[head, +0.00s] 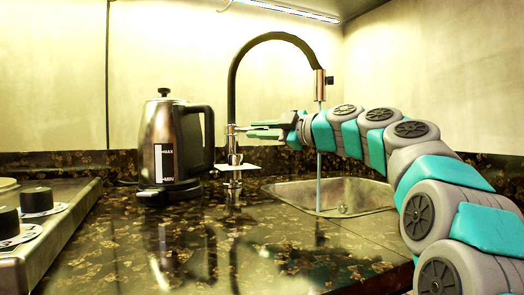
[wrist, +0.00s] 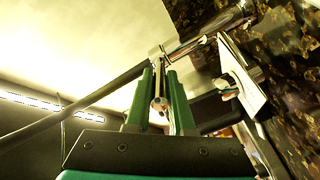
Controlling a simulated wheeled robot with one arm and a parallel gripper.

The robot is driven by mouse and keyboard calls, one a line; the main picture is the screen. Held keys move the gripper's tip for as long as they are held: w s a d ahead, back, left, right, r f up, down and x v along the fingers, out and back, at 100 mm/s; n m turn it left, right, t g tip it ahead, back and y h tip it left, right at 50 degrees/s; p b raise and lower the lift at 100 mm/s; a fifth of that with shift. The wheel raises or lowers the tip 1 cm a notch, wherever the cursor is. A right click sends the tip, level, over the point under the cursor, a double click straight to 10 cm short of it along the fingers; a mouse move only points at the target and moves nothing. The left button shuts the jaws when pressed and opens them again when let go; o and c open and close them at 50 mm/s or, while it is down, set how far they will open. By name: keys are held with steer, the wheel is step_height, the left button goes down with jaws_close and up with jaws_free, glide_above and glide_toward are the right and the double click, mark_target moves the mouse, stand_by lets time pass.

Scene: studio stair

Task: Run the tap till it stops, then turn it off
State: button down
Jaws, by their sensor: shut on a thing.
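The tap has a tall black arched spout (head: 234,85) and a chrome body (head: 233,150) behind the counter's edge of the sink (head: 350,195). A thin stream of water (head: 319,165) runs from the chrome spout end (head: 319,84) down into the sink. My gripper (head: 252,131) reaches in from the right at the height of the tap's lever. The spout also shows in the wrist view (wrist: 100,94). Much of the lever is hidden in the head view.
A steel kettle (head: 160,140) with a black handle stands left of the tap. A white plate or card (head: 238,167) is at the tap's lower body. A stove with black knobs (head: 37,199) is at the far left. The dark patterned counter (head: 200,240) is clear in front.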

steer(key=shift+s+a+f+m+t+h+b, duration=0.1)
steer(key=shift+s+a+m+t+h+b, duration=0.25)
steer(key=shift+b, duration=0.3)
steer(key=shift+s+a+f+m+t+h+b, duration=0.15)
steer(key=shift+m+t+h+b, duration=0.2)
steer(key=shift+t+h+b, duration=0.25)
steer(key=shift+r+b, duration=0.2)
steer(key=shift+b, duration=0.1)
steer(key=shift+s+m+t+h, duration=0.1)
steer(key=shift+m+t+h, duration=0.15)
steer(key=shift+m, duration=0.05)
steer(key=c, duration=0.8)
jaws_free()
steer(key=shift+a, duration=0.1)
steer(key=shift+b+v, duration=0.5)
steer(key=shift+v, duration=3.4)
